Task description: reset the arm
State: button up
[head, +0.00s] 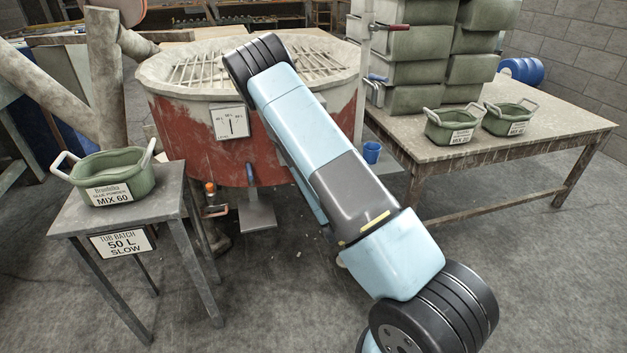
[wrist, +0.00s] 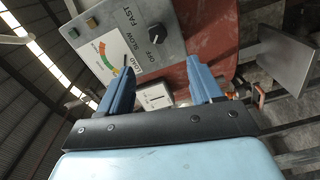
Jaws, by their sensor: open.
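My blue arm (head: 320,170) reaches from the lower right up and across the middle of the head view, its black joint at the rim of a big red and white tub (head: 195,135). My gripper (wrist: 160,66) shows in the wrist view, its two blue fingers apart with nothing held between them. Beyond the fingers is a grey control box (wrist: 130,42) with a dial marked OFF, SLOW and FAST and a coloured LOAD gauge. A small white gauge plate (wrist: 155,97) shows between the fingers and on the tub's front in the head view (head: 230,121).
A green tub marked MIX 60 (head: 118,178) stands on a small metal table (head: 165,205) at left. A bench (head: 500,135) at right bears stacked green tubs (head: 415,70) and two smaller handled ones. A blue cup (head: 372,152) is beside the bench. Floor in front is clear.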

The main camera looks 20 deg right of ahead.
jog(key=shift+r, duration=0.1)
notch_tip(320, 180, up, 11)
jog(key=w+d+m+g+h, duration=0.1)
jog(key=w+m+g+h, duration=0.1)
jog(key=m+g, duration=0.35)
jog(key=s+r+m+g+y, duration=0.2)
jog(key=s+r+m, duration=0.45)
jog(key=r, duration=0.55)
jog(key=s+r+m+g, duration=0.1)
jog(key=s+r, duration=0.3)
jog(key=s, duration=0.6)
jog(key=s+r+m+g, duration=0.1)
jog(key=s+r, duration=0.3)
jog(key=s, duration=0.6)
jog(key=s+a+r+m+g, duration=0.1)
jog(key=s+r+g, duration=0.2)
jog(key=s, duration=0.7)
notch_tip(320, 180, up, 2)
jog(key=shift+s+r+m, duration=0.1)
jog(key=shift+s+m, duration=0.2)
